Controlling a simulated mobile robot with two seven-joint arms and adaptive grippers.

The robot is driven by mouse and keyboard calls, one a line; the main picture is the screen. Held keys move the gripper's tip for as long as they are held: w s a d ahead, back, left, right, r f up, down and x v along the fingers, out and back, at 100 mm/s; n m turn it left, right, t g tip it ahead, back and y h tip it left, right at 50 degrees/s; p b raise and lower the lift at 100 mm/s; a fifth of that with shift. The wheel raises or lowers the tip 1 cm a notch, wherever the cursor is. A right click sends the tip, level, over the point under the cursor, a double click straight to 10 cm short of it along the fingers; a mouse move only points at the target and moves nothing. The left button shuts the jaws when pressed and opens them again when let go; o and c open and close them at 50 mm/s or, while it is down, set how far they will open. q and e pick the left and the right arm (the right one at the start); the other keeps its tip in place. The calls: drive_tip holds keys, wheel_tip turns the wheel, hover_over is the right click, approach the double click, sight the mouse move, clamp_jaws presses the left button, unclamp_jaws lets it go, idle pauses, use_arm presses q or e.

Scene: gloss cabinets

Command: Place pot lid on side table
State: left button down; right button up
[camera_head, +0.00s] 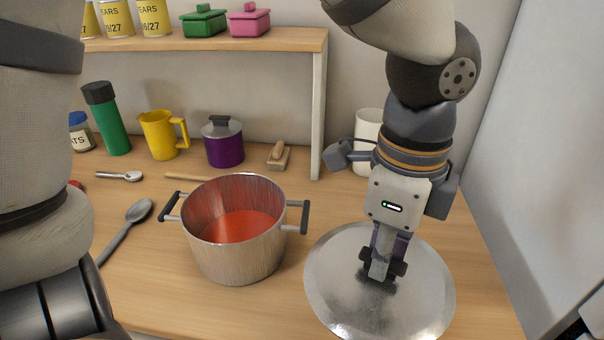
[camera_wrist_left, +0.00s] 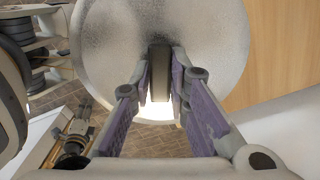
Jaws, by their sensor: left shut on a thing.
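The pot lid (camera_head: 425,300) is a round, brushed silver disc with a dark handle. My left gripper (camera_head: 383,266) comes down from above and is shut on that handle. The lid is at the right front of the wooden top, to the right of the pot (camera_head: 235,255). I cannot tell whether it touches the wood. In the left wrist view, the lid (camera_wrist_left: 215,40) fills the upper middle, with its dark handle between the fingers (camera_wrist_left: 160,85). The open pot holds red soup. I cannot make out a separate side table.
The wooden top (camera_head: 140,270) holds a spoon (camera_head: 125,228), a yellow mug (camera_head: 160,138), a purple jar (camera_head: 223,145) and a green bottle (camera_head: 108,120). A shelf (camera_head: 200,42) stands behind. A pale wall (camera_head: 540,150) is at right. Brick floor (camera_wrist_left: 150,138) shows below the lid.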

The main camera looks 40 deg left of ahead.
use_arm(q)
drive_tip(key=w+f+b, duration=0.1)
drive_tip(key=w, duration=0.2)
drive_tip(key=w+f, duration=0.2)
drive_tip(key=w, duration=0.1)
drive_tip(key=w+f+b, duration=0.1)
drive_tip(key=w+f, duration=0.1)
drive_tip(key=w, duration=0.1)
drive_tip(key=shift+d+f+b, duration=0.1)
drive_tip(key=shift+b, duration=0.2)
drive_tip(key=w+f+b, duration=0.1)
drive_tip(key=w+f, duration=0.3)
drive_tip(key=shift+w+f, duration=0.1)
drive_tip(key=shift+f, duration=0.05)
drive_tip(key=f, duration=0.3)
drive_tip(key=shift+w+f+b, duration=0.3)
drive_tip(key=shift+f, duration=0.05)
drive_tip(key=shift+r, duration=0.1)
use_arm(e)
drive_tip(key=s+f+g, duration=0.2)
drive_tip(key=s+f, duration=0.3)
drive_tip(key=shift+s, duration=0.2)
drive_tip(key=shift+f, duration=0.1)
use_arm(q)
drive_tip(key=c, duration=1.5)
unclamp_jaws()
drive_tip(key=shift+d, duration=0.1)
drive_tip(key=shift+c, duration=0.2)
